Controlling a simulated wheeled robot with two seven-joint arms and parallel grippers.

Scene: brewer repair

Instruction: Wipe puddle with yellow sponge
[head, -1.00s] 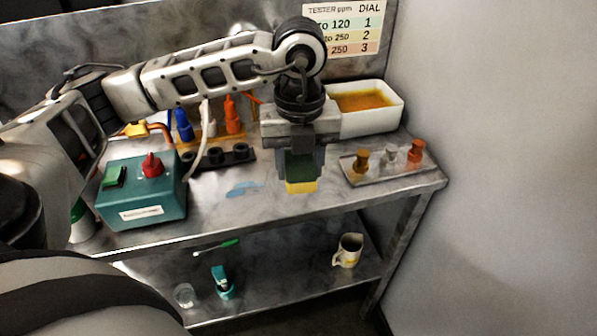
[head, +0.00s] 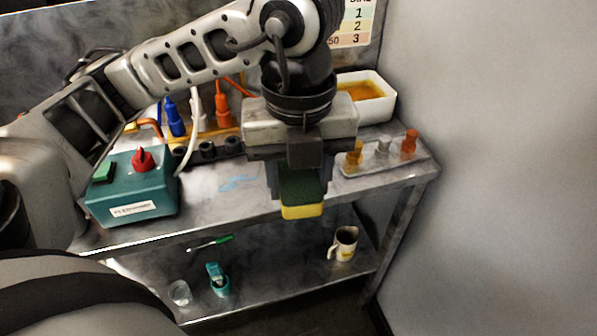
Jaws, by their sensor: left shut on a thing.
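The yellow sponge (head: 302,210) has a dark green upper layer. My left gripper (head: 300,185) points down and is shut on the sponge, holding it near the front edge of the metal table (head: 210,208). Whether the sponge touches anything below cannot be told. The puddle (head: 238,183) is a small bluish patch on the tabletop, left of the sponge and apart from it. My right gripper is not in view.
A teal box (head: 133,190) with a red knob stands left of the puddle. A black holder (head: 207,152) and coloured bottles are behind. A tray of pegs (head: 385,163) and a white bin (head: 385,103) stand right. A mug (head: 343,243) is on the lower shelf.

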